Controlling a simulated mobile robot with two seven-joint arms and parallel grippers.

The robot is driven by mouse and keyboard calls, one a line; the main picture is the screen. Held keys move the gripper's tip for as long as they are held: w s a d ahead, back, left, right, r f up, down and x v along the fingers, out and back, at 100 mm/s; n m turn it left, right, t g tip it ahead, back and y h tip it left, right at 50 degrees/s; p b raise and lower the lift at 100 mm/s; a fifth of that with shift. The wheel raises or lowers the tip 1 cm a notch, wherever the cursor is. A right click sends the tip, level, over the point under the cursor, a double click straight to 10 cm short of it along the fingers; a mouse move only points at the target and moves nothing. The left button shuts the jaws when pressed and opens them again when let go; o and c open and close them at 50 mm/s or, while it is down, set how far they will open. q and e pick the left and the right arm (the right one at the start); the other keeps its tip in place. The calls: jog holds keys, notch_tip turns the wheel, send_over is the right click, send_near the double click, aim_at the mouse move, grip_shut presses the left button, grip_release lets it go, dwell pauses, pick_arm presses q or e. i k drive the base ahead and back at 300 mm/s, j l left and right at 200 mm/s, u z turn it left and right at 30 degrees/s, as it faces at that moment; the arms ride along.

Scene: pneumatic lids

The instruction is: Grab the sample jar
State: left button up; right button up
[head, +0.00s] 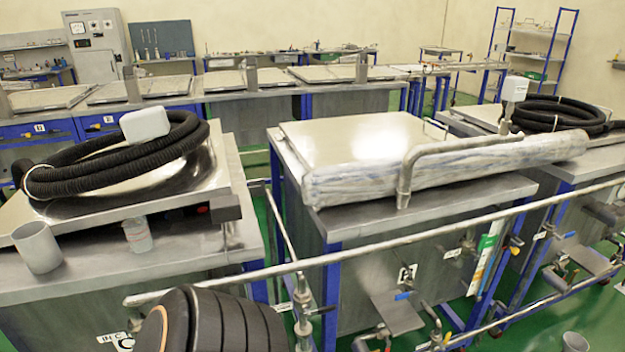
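A small translucent jar with a faint reddish marking, which looks like the sample jar (137,234), stands upright on the front ledge of the left metal tank (190,258). A plain grey cup (37,247) stands to its left, slightly tilted in the picture. The jar is apart from the cup, and nothing covers it. Neither of my grippers is in view.
A coiled black hose (110,165) with a white box (145,123) lies on the left tank's lid, behind the jar. A long metal rail (400,238) crosses in front of the tanks. A plastic-wrapped roll (450,170) lies on the middle tank.

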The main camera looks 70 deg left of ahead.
aim_at(138, 233)
jog(key=i+u, duration=0.2)
jog(key=u, duration=1.2)
